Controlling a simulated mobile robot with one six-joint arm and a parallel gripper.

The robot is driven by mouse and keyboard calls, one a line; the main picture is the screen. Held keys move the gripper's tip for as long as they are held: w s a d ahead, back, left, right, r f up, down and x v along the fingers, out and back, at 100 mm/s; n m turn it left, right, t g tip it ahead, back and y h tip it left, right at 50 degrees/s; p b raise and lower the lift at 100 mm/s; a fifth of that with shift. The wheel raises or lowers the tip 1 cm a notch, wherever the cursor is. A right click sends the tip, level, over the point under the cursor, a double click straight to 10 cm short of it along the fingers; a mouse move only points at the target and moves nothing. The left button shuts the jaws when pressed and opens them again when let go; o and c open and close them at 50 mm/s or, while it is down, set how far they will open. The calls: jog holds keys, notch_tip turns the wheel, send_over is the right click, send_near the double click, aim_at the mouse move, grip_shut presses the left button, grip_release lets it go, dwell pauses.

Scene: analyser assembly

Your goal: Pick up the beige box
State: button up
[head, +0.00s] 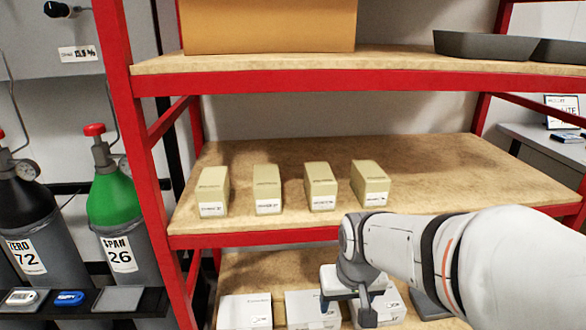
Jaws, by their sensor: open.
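Several beige boxes stand in a row on the middle wooden shelf (470,185), each with a white label on its front. They are the far left box (213,186), the second box (267,184), the third box (320,182) and the far right box (370,178). The label print is too small to read surely. My gripper (345,308) is open and empty. In the picture it is below the middle shelf's front edge, in front of white boxes on the lower shelf, and apart from the beige boxes. My arm comes in from the right.
A red frame post (135,130) bounds the shelf at left. The upper shelf (400,65) holds a large orange-brown box (270,25) and dark trays (490,45). White boxes (245,312) sit on the lower shelf. Gas cylinders (115,205) stand at left. The middle shelf's right part is clear.

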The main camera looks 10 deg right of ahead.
aim_at(320, 173)
jog(key=o, duration=0.4)
jog(key=w+r+t+p, duration=0.1)
jog(key=w+r+p, duration=0.2)
jog(key=w+r, duration=0.1)
jog(key=w+r+t+p, duration=0.1)
jog(key=w+r+p, duration=0.3)
jog(key=w, duration=0.3)
jog(key=w+r+t+p, duration=0.1)
jog(key=w+r+p, duration=0.3)
jog(key=w+r, duration=0.1)
jog(key=shift+w+r+t, duration=0.2)
jog(key=shift+w+t, duration=0.15)
jog(key=shift+t, duration=0.05)
jog(key=shift+o, duration=0.2)
jog(key=w, duration=1.1)
jog(key=shift+w, duration=0.15)
jog(key=shift+w+f, duration=0.1)
jog(key=shift+w, duration=0.75)
jog(key=shift+x, duration=2.35)
